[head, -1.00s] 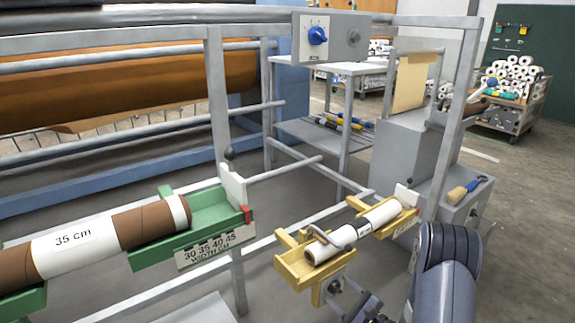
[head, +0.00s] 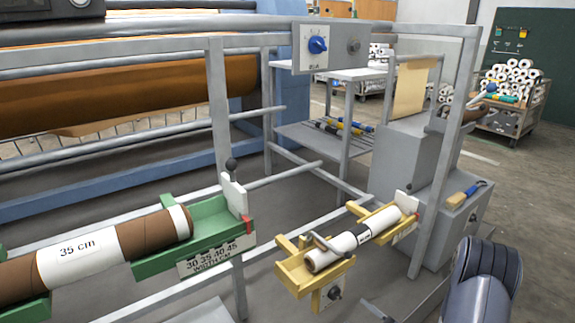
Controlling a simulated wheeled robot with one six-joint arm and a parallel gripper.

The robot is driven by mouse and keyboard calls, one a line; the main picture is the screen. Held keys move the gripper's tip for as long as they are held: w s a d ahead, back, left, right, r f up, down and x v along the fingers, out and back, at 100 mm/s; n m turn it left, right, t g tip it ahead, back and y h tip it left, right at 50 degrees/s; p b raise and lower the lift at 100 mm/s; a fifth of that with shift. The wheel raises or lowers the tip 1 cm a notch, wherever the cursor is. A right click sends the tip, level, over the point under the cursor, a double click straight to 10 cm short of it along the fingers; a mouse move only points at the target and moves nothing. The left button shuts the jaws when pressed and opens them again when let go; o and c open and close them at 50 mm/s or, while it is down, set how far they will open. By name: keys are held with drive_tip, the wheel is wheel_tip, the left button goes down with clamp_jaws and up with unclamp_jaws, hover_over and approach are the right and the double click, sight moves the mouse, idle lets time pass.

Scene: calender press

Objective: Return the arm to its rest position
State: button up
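A dark grey link of my arm (head: 485,283) shows at the bottom right, in front of the grey stand. It is clear of the yellow holder. My gripper itself cannot be made out; the arm runs out of the picture at the bottom edge. The yellow holder (head: 294,275) carries a white roll (head: 335,250) with a dark band, lying on its supports. A small plate with a dark knob (head: 334,293) hangs below the holder's near end.
A green cradle (head: 213,226) with a brown roll labelled 35 cm (head: 150,232) is at the left. A grey rail frame (head: 217,120) crosses the view. A control box with a blue knob (head: 317,45) is above. A brush (head: 463,195) lies on the grey stand (head: 400,150).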

drive_tip(key=shift+m, duration=0.5)
drive_tip(key=x, duration=0.7)
drive_tip(key=shift+w+a+r, duration=0.2)
drive_tip(key=shift+w+a, duration=0.05)
drive_tip(key=shift+w, duration=0.05)
drive_tip(key=shift+m+p, duration=0.3)
drive_tip(key=shift+m, duration=0.2)
drive_tip(key=m+p, duration=0.5)
drive_tip(key=shift+m, duration=0.4)
drive_tip(key=p, duration=0.1)
approach(339, 297)
drive_tip(key=shift+s+d+f, duration=0.25)
drive_tip(key=shift+s+d, duration=0.2)
drive_tip(key=shift+s, duration=0.15)
